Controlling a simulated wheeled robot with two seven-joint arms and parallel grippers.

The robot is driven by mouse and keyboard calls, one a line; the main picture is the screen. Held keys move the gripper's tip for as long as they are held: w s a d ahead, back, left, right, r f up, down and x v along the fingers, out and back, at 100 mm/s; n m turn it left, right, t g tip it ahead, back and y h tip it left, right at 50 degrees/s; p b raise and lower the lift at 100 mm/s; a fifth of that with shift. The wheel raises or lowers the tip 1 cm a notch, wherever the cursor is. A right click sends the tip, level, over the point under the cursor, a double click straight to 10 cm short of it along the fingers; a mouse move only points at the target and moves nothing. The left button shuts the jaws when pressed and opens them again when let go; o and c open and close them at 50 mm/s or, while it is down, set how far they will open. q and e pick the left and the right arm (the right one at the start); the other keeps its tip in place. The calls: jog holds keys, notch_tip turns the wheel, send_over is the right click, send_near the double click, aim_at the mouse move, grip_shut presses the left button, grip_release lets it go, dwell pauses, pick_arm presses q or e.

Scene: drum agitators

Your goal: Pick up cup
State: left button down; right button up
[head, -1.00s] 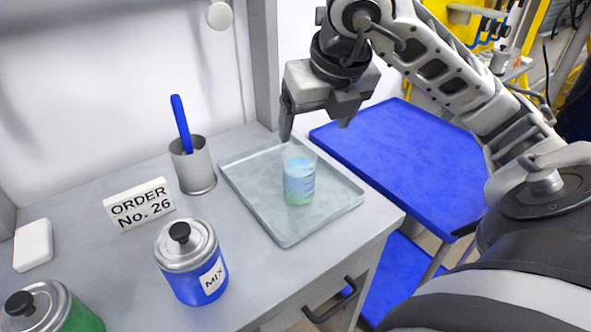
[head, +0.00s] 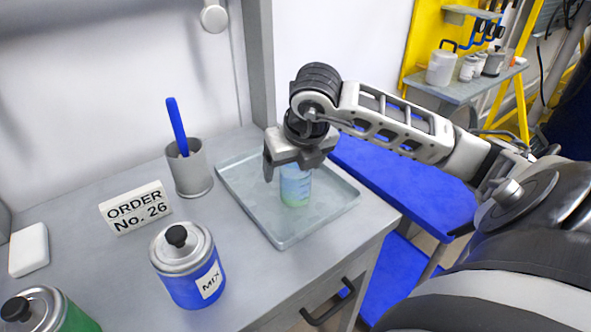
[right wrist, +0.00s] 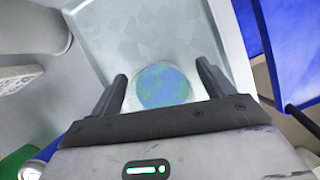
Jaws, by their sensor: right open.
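The cup (head: 295,188) is a clear beaker with blue and green contents, standing upright on a grey metal tray (head: 258,222). My right gripper (head: 289,176) is open, directly above the cup and partly hiding its top in the head view. In the right wrist view the cup (right wrist: 162,86) shows from above as a round blue-green patch. It lies between the two open fingers of the gripper (right wrist: 160,88), with a gap on each side. My left gripper is not in view.
A blue can labelled MIX (head: 189,272) and a green can (head: 48,312) stand at the front left. A blue table (head: 400,190) lies to the right.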

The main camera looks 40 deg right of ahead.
jog(key=c, duration=1.2)
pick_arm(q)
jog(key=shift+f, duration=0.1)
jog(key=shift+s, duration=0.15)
pick_arm(e)
jog(key=shift+r, duration=0.25)
jog(key=shift+r, duration=0.75)
pick_arm(q)
jog(key=b, duration=0.2)
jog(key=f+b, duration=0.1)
jog(key=b, duration=0.1)
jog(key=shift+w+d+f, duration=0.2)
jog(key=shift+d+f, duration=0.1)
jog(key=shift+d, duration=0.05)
pick_arm(e)
jog(key=s+a+r, duration=0.3)
jog(key=s+r, duration=0.7)
jog(key=s, duration=0.3)
jog(key=shift+r, duration=0.4)
jog(key=shift+s, duration=0.15)
